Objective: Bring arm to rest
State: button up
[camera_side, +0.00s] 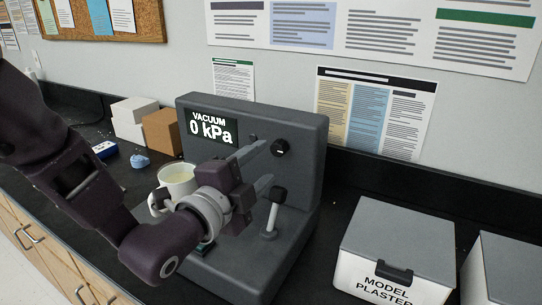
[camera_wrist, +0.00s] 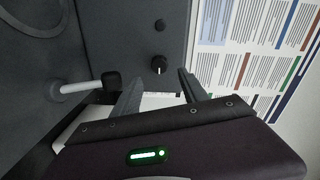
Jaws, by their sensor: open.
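My gripper (camera_side: 263,166) is in front of the grey vacuum mixing machine (camera_side: 300,125), above its base. Its two fingers are apart with nothing held between them; the wrist view shows the open fingers (camera_wrist: 160,77) too. The fingers point towards the machine's upright panel. The dark round knob (camera_side: 280,147) is beyond the fingertips, and it shows between them in the wrist view (camera_wrist: 159,65). A white mug-like bowl (camera_side: 176,178) with pale contents stands behind my wrist, partly hidden. The display (camera_side: 212,127) reads "VACUUM 0 kPa".
A lever (camera_side: 272,214) with a black grip stands right of and below my gripper. A grey-lidded bin (camera_side: 395,245) marked "MODEL PLASTER" and another bin (camera_side: 505,270) are at right. Boxes (camera_side: 160,130) and a blue lump (camera_side: 139,161) are at back left.

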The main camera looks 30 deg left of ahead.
jog(key=shift+s, duration=0.5)
jog(key=s+a+n+g, duration=0.4)
jog(key=s+a+n, duration=0.1)
jog(key=s, duration=0.4)
jog(key=s+a+n+g, duration=0.4)
jog(key=s+a+n, duration=0.1)
jog(key=s, duration=0.4)
jog(key=s+a+n+g, duration=0.4)
jog(key=s+a+n, duration=0.1)
jog(key=s, duration=0.5)
jog(key=shift+a+r, duration=0.15)
jog(key=shift+r, duration=0.3)
